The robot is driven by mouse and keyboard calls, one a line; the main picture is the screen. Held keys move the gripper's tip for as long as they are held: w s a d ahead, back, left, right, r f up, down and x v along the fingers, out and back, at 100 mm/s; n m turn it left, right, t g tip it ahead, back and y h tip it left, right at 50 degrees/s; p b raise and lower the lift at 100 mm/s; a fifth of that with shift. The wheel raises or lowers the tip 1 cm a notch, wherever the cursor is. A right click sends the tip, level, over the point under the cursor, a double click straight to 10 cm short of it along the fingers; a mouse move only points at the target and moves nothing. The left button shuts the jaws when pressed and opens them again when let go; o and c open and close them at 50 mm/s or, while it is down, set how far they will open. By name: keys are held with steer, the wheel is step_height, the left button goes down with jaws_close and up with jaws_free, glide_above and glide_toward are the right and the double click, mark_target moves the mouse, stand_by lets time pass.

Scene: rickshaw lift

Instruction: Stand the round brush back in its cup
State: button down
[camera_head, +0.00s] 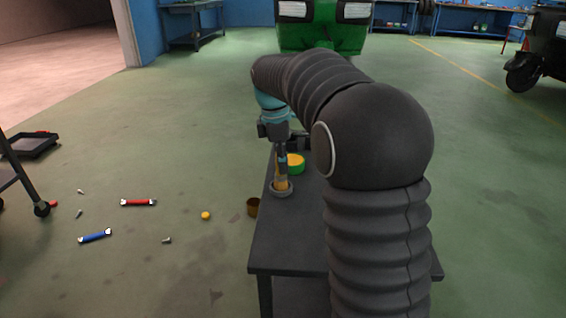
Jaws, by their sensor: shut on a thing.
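My gripper (281,150) points down over the left part of the dark table (285,248) and is shut on the round brush (282,183). The brush is upright, with its tan bristles downward. A low round grey cup (283,193) sits on the table directly below the brush. The bristle end overlaps the cup's opening in this view; I cannot tell whether it touches the bottom. The jaws and the brush handle are small and partly hidden by the wrist.
A green tub with yellow contents (295,162) stands just behind on the table. My arm hides the table's right part. A brown can (253,207) shows beside the table's left edge. Red and blue tools (138,202) and small parts lie on the floor at left.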

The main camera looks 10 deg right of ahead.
steer(key=c, duration=0.9)
jaws_free()
steer(key=shift+c, duration=0.2)
steer(key=r+p, duration=0.1)
steer(key=r, duration=0.3)
steer(key=a+r, duration=0.1)
steer(key=r, duration=0.2)
steer(key=r+p, duration=0.1)
steer(key=r, duration=0.3)
steer(key=shift+w+a+r+p, duration=0.2)
steer(key=shift+r+p, duration=0.15)
steer(key=shift+s+r, duration=0.2)
steer(key=shift+r, duration=0.05)
steer(key=s+f+m+t, duration=0.2)
steer(key=s+m, duration=0.3)
steer(key=s, duration=0.5)
steer(key=s+f+m+t+y, duration=0.1)
steer(key=s+f+m, duration=0.4)
steer(key=s, duration=0.5)
steer(key=s+d+f+m+t, duration=0.1)
steer(key=s+f+m, duration=0.3)
steer(key=s, duration=0.6)
steer(key=shift+s+f+m+t, duration=0.15)
steer(key=shift+s+m+t, duration=0.05)
steer(key=shift+m+t, duration=0.8)
